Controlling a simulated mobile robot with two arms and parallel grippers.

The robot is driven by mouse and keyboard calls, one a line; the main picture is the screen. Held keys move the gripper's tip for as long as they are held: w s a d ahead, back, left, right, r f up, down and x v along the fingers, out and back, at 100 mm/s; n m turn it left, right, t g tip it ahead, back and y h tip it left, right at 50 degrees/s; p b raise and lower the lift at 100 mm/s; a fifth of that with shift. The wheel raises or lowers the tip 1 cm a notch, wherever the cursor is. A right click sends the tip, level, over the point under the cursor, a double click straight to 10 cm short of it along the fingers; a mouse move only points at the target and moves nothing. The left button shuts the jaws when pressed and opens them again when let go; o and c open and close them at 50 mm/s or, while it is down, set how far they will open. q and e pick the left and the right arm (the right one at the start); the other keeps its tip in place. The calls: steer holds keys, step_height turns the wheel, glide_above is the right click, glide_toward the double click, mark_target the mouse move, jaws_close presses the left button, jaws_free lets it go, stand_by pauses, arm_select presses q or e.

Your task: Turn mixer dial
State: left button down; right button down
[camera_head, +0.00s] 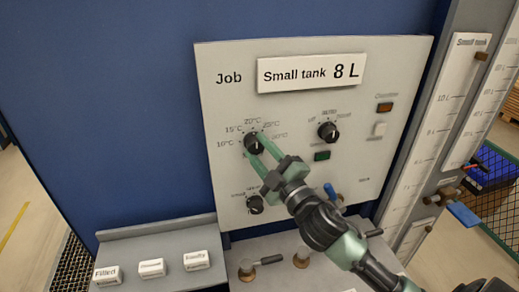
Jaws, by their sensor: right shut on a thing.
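A grey panel (225,110) carries three black dials. The upper left dial (250,148) has a temperature scale around it. My right gripper (257,143) has its two green fingers around this dial and is shut on it. Another dial (328,131) sits to the upper right with small blurred labels. A third dial (254,205) sits at the lower left; its labels are too small to read. I cannot tell which dial is the mixer one. My left gripper is not in view.
A sign (312,73) reads "Small tank 8 L". A green button (322,156) and a blue lever (331,191) are close to my right arm. Valves (300,257) stand below the panel. Several labelled blocks (151,268) lie on a ledge at the lower left.

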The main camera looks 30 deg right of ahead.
steer(key=c, duration=0.9)
jaws_free()
steer(key=b+v, duration=0.4)
steer(key=v, duration=0.4)
